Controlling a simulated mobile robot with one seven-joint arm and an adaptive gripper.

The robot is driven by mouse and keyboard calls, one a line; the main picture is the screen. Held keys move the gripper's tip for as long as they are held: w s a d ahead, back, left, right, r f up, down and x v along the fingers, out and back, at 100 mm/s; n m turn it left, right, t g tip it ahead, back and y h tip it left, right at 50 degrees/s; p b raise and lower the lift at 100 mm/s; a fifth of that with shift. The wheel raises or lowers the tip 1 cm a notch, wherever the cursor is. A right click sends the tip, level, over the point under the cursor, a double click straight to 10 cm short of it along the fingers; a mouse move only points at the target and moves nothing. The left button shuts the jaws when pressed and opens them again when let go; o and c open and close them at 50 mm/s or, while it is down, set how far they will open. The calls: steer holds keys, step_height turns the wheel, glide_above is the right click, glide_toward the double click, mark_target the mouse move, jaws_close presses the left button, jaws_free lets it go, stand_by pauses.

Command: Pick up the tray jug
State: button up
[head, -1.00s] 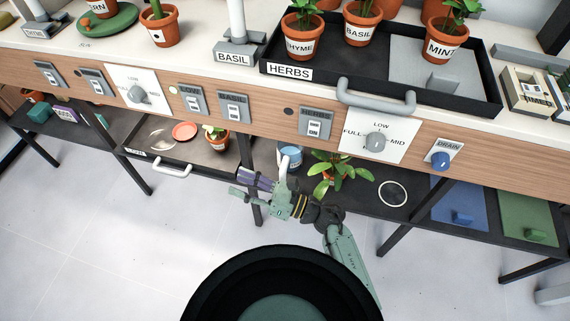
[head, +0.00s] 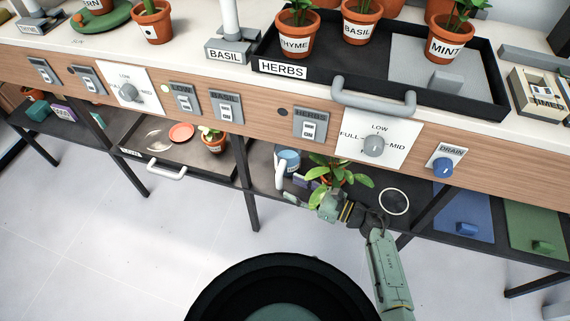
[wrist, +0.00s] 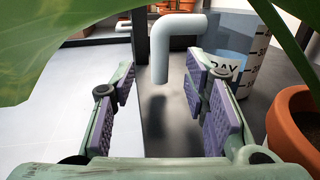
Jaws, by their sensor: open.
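The tray jug (head: 291,158) is a blue-grey cup with a white handle (head: 281,174), standing on the dark lower shelf. In the wrist view the jug (wrist: 231,46) shows a scale and partly readable lettering, and its pale bent handle (wrist: 160,60) hangs down ahead of the gripper. My gripper (wrist: 165,100) is open, its purple pads on either side of the view and the handle's lower end between and beyond them.
A leafy plant (head: 340,174) in a terracotta pot (wrist: 292,125) stands close to the right of my gripper, its leaves crossing the wrist view. A table leg (head: 246,180) is left of the jug. A tray (head: 135,145) lies further left on the shelf.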

mark_target(279, 181)
steer(key=p+x, duration=0.1)
steer(key=x, duration=0.5)
steer(key=shift+c, duration=0.5)
jaws_close()
